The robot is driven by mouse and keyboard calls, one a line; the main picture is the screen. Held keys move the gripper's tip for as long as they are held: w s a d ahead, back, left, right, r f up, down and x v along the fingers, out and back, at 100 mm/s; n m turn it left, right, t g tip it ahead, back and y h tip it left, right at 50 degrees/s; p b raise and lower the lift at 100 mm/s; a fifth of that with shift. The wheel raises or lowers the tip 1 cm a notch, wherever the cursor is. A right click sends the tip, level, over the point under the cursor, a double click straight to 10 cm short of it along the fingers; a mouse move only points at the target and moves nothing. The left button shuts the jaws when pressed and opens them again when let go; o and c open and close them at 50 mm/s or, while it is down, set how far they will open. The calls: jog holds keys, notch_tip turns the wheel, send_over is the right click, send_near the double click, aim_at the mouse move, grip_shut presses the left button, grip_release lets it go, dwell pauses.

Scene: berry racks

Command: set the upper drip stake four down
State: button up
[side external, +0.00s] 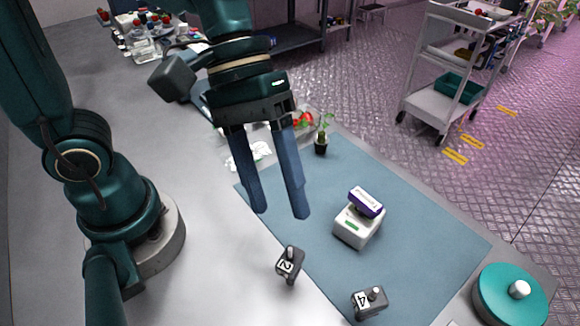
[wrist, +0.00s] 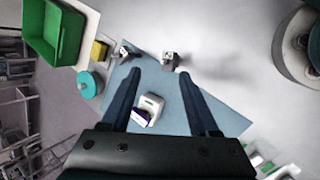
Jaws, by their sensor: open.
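A small grey piece marked 4 (side external: 369,302) with a short knob stands at the near edge of the blue mat (side external: 420,225); it also shows in the wrist view (wrist: 125,52). A similar grey piece marked 2 (side external: 289,263) stands by the mat's left edge, and in the wrist view (wrist: 170,61) it lies just beyond the fingertips. My gripper (side external: 280,212) is open and empty, pointing down above the mat's left side. In the wrist view its fingers (wrist: 159,73) are spread apart. Neither marked piece is between them.
A white device with a purple top (side external: 353,228) stands mid-mat. A teal round container (side external: 512,298) stands at the right. A small potted plant (side external: 321,146) is at the mat's far end. The wrist view shows a green bin (wrist: 52,36) and yellow box (wrist: 100,50).

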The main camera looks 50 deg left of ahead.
jog(key=a+r+m+t+y, duration=0.1)
jog(key=a+m+t+y, duration=0.3)
jog(key=a, duration=0.8)
jog(key=t+y, duration=0.2)
jog(key=shift+a+r+t, duration=0.3)
jog(key=shift+a, duration=0.1)
